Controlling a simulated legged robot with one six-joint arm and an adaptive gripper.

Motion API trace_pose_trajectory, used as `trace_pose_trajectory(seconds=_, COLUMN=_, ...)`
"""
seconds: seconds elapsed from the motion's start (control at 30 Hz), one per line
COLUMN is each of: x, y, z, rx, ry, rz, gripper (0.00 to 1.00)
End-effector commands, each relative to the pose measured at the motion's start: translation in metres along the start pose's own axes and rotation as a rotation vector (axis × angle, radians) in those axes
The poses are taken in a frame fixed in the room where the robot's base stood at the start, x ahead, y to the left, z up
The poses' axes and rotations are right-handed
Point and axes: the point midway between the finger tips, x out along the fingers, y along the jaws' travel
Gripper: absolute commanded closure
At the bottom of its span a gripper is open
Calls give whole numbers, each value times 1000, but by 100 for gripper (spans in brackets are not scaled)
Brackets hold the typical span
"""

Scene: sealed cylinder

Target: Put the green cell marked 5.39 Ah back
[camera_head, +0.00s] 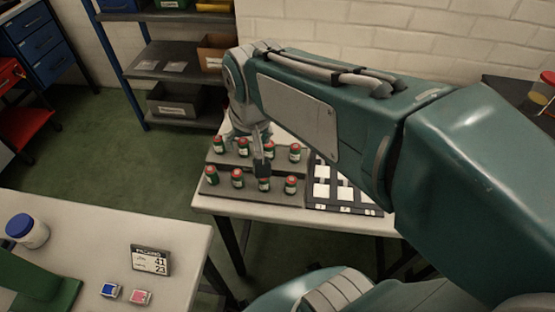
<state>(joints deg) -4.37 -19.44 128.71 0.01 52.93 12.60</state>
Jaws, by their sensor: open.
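Several green cells with red tops stand upright in two rows on a grey stepped rack (222,186) on the middle table. In the front row I see a far-left cell (211,176), a second cell (237,178), a third cell (264,184) and a right cell (290,185). Behind are a left cell (218,146), another cell (243,147) and a right cell (294,153). The markings are too small to read, so I cannot tell which is 5.39 Ah. My gripper (262,170) points down over the third front cell, close to its top; its fingers are dark and small here.
A dark board with white squares (321,190) lies right of the rack, partly behind my arm. A shelf (180,62) stands behind.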

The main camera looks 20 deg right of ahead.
Motion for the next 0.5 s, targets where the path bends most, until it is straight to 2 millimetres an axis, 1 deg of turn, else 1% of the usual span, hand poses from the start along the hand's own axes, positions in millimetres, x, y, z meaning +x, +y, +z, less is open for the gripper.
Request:
trace_pose_trajectory(seconds=0.03, x=-7, y=5, z=9, rx=-12, ry=23, rz=-2, gripper=19)
trace_pose_trajectory(seconds=0.23, x=-25, y=20, z=40, rx=-70, ry=95, rz=-2, gripper=19)
trace_pose_trajectory(seconds=0.4, x=-32, y=30, z=66, rx=-117, ry=150, rz=4, gripper=19)
trace_pose_trajectory(seconds=0.5, x=-34, y=34, z=76, rx=-136, ry=172, rz=7, gripper=19)
